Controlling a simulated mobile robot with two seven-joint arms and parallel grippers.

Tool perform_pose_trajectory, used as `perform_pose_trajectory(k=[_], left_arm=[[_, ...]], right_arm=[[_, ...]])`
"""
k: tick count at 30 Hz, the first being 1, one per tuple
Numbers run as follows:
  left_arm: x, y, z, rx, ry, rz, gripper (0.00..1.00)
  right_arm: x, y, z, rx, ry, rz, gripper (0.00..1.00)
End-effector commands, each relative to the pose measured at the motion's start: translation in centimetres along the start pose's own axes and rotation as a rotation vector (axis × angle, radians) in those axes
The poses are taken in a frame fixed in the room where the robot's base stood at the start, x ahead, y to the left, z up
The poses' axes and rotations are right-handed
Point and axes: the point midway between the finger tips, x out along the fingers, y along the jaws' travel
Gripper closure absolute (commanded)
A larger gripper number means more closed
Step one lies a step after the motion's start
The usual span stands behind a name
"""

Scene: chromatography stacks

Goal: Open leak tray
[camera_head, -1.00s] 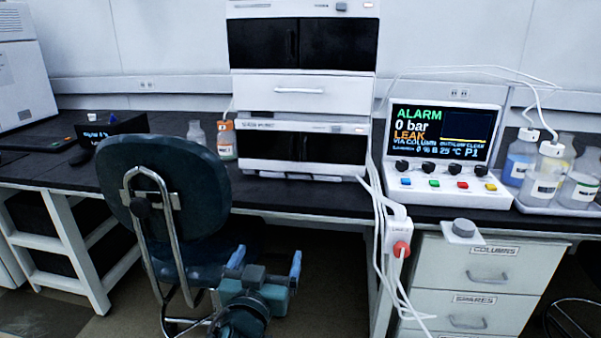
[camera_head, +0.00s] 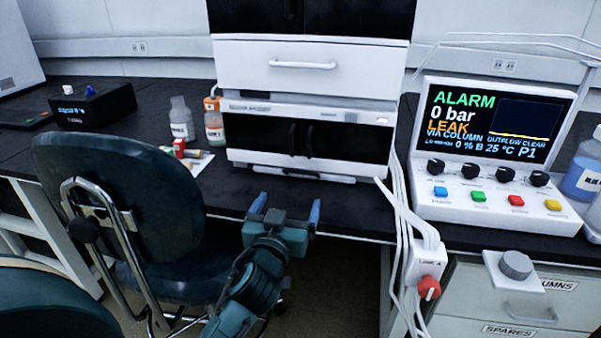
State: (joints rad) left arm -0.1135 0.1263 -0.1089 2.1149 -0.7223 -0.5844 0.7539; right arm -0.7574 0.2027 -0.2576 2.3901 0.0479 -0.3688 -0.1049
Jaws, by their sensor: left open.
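The instrument stack stands on the black bench. A white drawer front (camera_head: 240,62) with a bar handle (camera_head: 303,65) sits between its two dark-windowed modules and is shut. A thin white tray-like strip (camera_head: 290,173) lies along the stack's foot at the bench top; I cannot tell which of these is the leak tray. My left gripper (camera_head: 286,208) is open and empty, with blue fingertips pointing up, in front of the bench edge and below the stack, apart from both. My right gripper is not in view.
A blue chair (camera_head: 125,190) stands left of my left arm. A control console (camera_head: 495,190) reads ALARM, LEAK. White tubes and a valve box with a red knob (camera_head: 429,288) hang at the bench's front. Bottles (camera_head: 181,120) stand left of the stack.

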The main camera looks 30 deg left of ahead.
Motion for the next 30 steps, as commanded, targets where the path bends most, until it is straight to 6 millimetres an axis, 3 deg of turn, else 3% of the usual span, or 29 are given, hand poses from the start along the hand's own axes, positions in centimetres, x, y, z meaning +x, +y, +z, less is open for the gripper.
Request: perform_pose_trajectory(k=[9,15,21,30], left_arm=[[6.8,-0.1,0.0,0.002,0.002,-0.002,0.09],[9.8,-0.1,0.0,0.001,0.001,-0.002,0.09],[11.1,-0.1,0.0,0.0,0.0,-0.001,0.09],[11.2,-0.1,0.0,0.0,0.0,-0.001,0.11]], right_arm=[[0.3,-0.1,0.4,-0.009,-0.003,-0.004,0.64],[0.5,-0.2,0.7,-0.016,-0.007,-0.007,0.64],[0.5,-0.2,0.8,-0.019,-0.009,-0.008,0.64],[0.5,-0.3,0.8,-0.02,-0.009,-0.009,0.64]])
